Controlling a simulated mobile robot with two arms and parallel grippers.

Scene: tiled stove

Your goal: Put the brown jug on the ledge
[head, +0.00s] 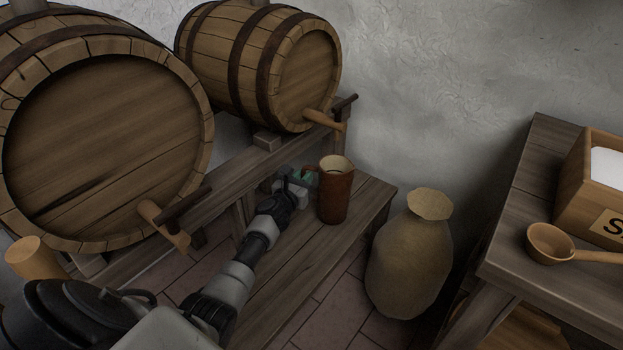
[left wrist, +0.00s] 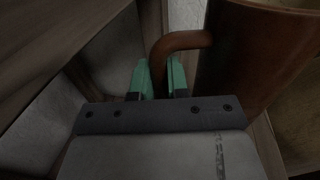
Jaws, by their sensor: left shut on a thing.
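The brown jug (head: 336,192) stands upright at the far end of a low wooden ledge (head: 299,264), below the smaller barrel's tap. I cannot tell whether its base touches the planks. My left gripper (head: 307,176) reaches it from the left, at its handle side. In the left wrist view, the green fingers of my left gripper (left wrist: 161,77) are shut on the handle of the brown jug (left wrist: 255,55). The jug's lower part is outside that view. My right gripper is not in view.
A large barrel (head: 95,140) and a smaller barrel (head: 270,65) lie on a wooden rack (head: 225,178). A tap (head: 325,120) juts out above the jug. A sack (head: 410,260) stands right of the ledge. A table (head: 515,225) at right holds a ladle (head: 550,243) and a box (head: 575,190).

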